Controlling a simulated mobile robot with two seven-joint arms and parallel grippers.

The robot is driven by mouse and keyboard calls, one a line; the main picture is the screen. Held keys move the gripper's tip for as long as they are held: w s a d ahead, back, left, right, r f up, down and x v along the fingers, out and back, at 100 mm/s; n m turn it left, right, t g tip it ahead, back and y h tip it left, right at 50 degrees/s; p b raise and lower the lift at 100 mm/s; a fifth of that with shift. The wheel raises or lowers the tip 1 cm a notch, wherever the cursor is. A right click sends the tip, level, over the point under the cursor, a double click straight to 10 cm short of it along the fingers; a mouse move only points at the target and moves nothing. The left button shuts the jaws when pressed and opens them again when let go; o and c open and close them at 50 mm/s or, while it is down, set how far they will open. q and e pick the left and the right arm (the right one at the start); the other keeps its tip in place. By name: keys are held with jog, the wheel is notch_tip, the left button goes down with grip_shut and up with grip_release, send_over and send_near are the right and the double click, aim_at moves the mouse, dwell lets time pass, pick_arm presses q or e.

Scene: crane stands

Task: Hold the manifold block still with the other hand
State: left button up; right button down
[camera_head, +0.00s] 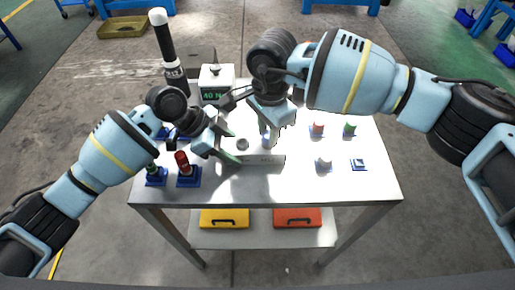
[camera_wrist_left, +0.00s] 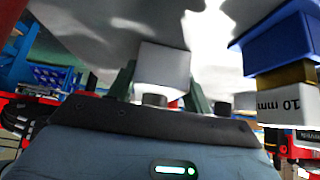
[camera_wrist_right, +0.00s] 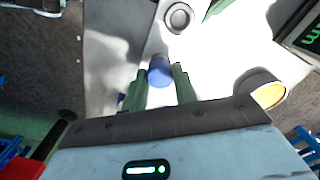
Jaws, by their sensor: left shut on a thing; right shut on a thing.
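The manifold block (camera_head: 262,161) is a pale grey bar with small markings at the table's front middle. My left gripper (camera_head: 228,156) is shut on its left end; in the left wrist view the grey block (camera_wrist_left: 163,68) sits between the fingers. A round port (camera_head: 243,144) shows on its top, also in the right wrist view (camera_wrist_right: 178,17). My right gripper (camera_head: 267,128) is shut on a small blue-and-white part (camera_wrist_right: 159,72) above the block. In the head view its blue part (camera_head: 266,141) is just visible under the gripper. I cannot tell whether it touches the block.
A red-topped piece (camera_head: 183,163) and a green-topped piece (camera_head: 153,171) stand in blue holders beside my left gripper. Several small coloured pieces, including a red one (camera_head: 317,128), stand at the right. A display box (camera_head: 215,88) stands behind. The front right tabletop (camera_head: 355,188) is clear.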

jog(key=shift+r, duration=0.1)
jog(key=n, duration=0.5)
dwell(0.3)
jog(key=n, duration=0.5)
dwell(0.4)
jog(key=shift+n, duration=0.3)
jog(key=n, duration=0.4)
jog(key=shift+n, duration=0.4)
